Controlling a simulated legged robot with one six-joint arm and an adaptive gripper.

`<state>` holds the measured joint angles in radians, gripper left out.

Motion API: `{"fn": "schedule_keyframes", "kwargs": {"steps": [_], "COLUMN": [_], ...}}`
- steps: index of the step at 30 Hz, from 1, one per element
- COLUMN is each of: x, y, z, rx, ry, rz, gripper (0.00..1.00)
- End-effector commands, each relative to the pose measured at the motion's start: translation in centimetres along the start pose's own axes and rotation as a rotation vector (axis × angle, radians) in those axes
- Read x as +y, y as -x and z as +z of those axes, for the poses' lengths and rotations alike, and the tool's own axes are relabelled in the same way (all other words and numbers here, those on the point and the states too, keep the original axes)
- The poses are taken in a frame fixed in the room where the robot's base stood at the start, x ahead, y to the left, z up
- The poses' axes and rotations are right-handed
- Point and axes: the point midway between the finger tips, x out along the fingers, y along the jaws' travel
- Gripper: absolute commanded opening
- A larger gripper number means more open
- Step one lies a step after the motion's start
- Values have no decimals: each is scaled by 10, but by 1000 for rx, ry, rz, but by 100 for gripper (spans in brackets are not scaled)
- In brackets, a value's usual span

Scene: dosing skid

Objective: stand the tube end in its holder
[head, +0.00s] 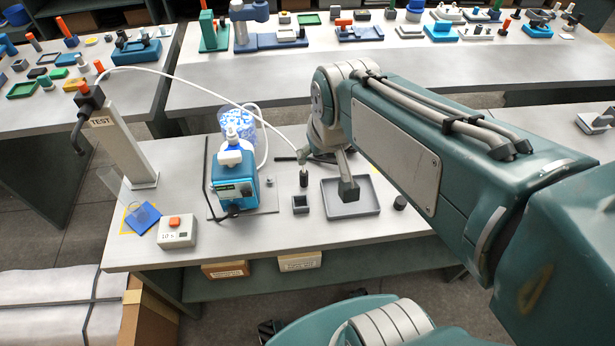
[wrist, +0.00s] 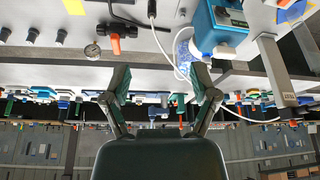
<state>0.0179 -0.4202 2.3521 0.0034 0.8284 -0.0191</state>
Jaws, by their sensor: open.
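A thin white tube (head: 190,78) arcs from the post marked TEST across to the right. Its end (head: 303,161) meets a dark upright cylinder (head: 303,179) on the bench; I cannot tell whether the cylinder belongs to the tube. A small dark square open block (head: 300,204), possibly the holder, stands just in front of it. In the head view my arm hangs over the tray, right of the tube end; the fingers are unclear there.
A grey tray (head: 372,209) lies right of the square block, with a black cylinder (head: 400,202) beyond. Left stand a blue pump (head: 234,190), a clear bottle (head: 238,122), a grey button box (head: 178,231) and the TEST post (head: 127,150). Benches with parts fill the back.

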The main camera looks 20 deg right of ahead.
Motion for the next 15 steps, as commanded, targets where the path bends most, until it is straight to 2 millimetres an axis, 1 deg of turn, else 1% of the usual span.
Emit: {"fn": "schedule_keyframes", "kwargs": {"steps": [1, 5, 6, 8, 11, 15], "x": [1, 5, 6, 8, 10, 15], "y": [-13, -44, -54, -70, -100, -145], "z": [-10, -33, -39, -48, -61, -75], "rx": [-26, -73, -86, -108, -143, -192], "ry": [-1, -1, -2, -1, -2, -3], "rz": [0, 1, 1, 1, 1, -1], "gripper": [76, 76, 76, 76, 76, 76]}}
